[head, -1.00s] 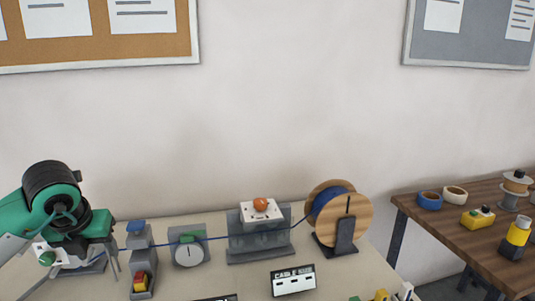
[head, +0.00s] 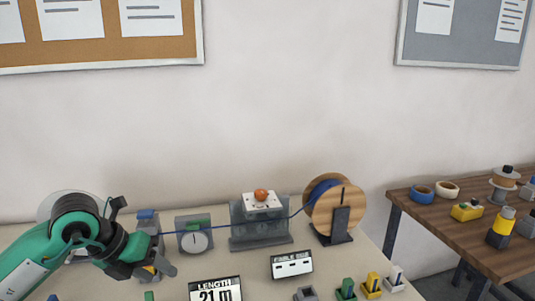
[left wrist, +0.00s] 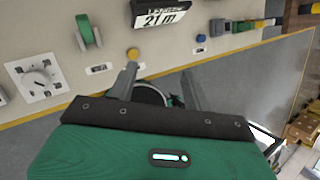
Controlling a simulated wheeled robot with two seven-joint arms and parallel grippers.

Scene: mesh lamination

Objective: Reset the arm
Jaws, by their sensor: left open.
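My left arm is green and black and comes in from the left in the head view. Its gripper (head: 168,270) is over the left part of the beige table (head: 200,258), in front of the cable line. In the left wrist view the two grey fingers of the left gripper (left wrist: 160,85) are spread apart with nothing between them. They point over the table's front edge, near a yellow knob (left wrist: 133,53). My right gripper is not in the frames.
A wooden spool (head: 346,208) feeds a blue cable past a grey stand with an orange knob (head: 261,195) and a dial gauge (head: 195,240). A length display (head: 215,291) reads 21 m. A brown side table (head: 450,220) stands right.

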